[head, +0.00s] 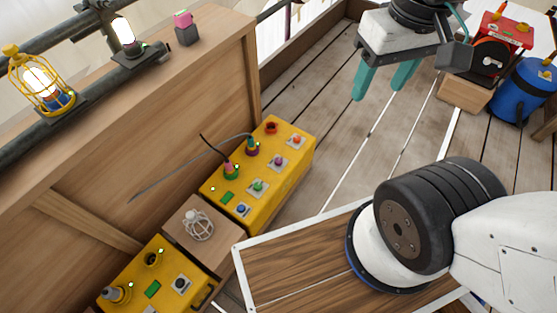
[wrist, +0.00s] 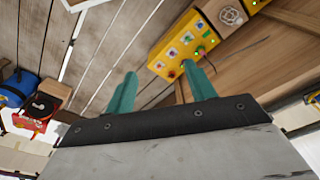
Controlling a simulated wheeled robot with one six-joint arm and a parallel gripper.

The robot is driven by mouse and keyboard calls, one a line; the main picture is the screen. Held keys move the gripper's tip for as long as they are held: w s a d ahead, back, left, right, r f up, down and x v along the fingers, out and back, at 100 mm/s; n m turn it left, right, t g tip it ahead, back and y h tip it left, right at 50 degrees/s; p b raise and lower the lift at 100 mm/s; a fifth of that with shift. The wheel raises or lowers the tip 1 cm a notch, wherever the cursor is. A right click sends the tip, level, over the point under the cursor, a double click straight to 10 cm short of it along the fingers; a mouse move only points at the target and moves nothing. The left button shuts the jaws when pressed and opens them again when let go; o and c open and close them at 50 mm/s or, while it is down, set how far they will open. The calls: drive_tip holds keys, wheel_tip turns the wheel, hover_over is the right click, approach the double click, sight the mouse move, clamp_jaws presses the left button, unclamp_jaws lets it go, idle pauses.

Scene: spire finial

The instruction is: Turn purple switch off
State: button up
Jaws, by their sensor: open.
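The purple switch (head: 277,160) is a small knob on a pale plate on top of the yellow control box (head: 302,160). It sits between an orange switch (head: 297,139) and a green switch (head: 258,186). A blue switch (head: 241,209) is at the near end. In the wrist view the purple switch (wrist: 172,52) is small; I cannot tell its setting. My gripper (head: 381,92) has two teal fingers spread apart, empty, well above the deck and to the right of the box. It also shows in the wrist view (wrist: 160,69), apart from the box.
A caged lamp (head: 198,226) rests on a brown box. A second yellow box (head: 165,280) is nearer. Open planked deck (head: 325,125) lies right of the box.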

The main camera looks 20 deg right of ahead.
drive_tip(key=w+f+g, duration=0.3)
drive_tip(key=f, duration=0.1)
drive_tip(key=m+t, duration=0.2)
drive_tip(key=m, duration=0.1)
hover_over(278, 160)
drive_tip(key=shift+h, duration=0.3)
wheel_tip(278, 160, down, 63)
drive_tip(key=shift+s+a+f, duration=0.1)
drive_tip(key=shift+f, duration=0.3)
wheel_tip(278, 160, down, 7)
drive_tip(key=shift+f, duration=0.15)
